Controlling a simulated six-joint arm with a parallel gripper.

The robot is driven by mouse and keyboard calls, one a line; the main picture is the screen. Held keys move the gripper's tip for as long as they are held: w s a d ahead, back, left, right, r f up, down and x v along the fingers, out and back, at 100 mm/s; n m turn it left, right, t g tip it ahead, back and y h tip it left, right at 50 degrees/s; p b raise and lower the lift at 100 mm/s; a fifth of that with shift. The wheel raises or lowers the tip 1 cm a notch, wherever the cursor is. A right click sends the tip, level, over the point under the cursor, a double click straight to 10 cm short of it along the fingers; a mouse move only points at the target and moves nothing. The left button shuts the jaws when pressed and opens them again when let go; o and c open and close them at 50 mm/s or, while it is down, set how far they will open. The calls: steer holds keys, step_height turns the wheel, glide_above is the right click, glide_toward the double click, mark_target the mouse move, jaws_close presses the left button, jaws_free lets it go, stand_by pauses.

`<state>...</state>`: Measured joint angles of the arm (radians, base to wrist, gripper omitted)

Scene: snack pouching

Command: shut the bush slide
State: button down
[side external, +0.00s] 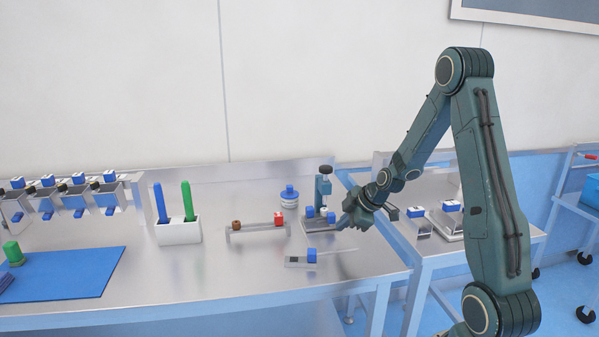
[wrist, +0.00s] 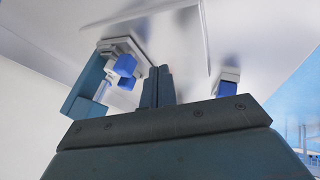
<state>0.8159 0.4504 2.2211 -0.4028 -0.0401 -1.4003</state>
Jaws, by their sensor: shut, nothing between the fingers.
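No label marks the bush slide, and I cannot tell for sure which fixture it is. A small press stand (side external: 324,187) with a dark top knob and blue blocks at its base stands at the table's right; it also shows at the left of the wrist view (wrist: 88,88). A low grey plate (side external: 296,262) with a blue knob (side external: 311,255) lies in front of it. My gripper (side external: 343,224) is just right of the press base, its fingers together and empty. In the wrist view the fingertips (wrist: 158,70) are beside the blue blocks (wrist: 125,66); contact cannot be told.
A low rail (side external: 256,231) with brown and red pieces lies left of the press. Behind it is a round blue-topped container (side external: 289,198). A white holder (side external: 179,231) with blue and green sticks stands further left. The front table surface is mostly clear.

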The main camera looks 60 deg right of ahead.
steer(key=v, duration=0.9)
steer(key=shift+r, duration=0.1)
steer(key=s+a+r+m+g, duration=0.15)
steer(key=s+a+r, duration=0.3)
steer(key=a, duration=0.55)
steer(key=s+a+r+m, duration=0.3)
steer(key=a+r, duration=0.3)
steer(key=a, duration=0.5)
steer(key=s+a+r+m, duration=0.1)
steer(key=s+a+m, duration=0.2)
steer(key=s, duration=0.4)
steer(key=shift+a+y, duration=0.3)
steer(key=shift+y, duration=0.1)
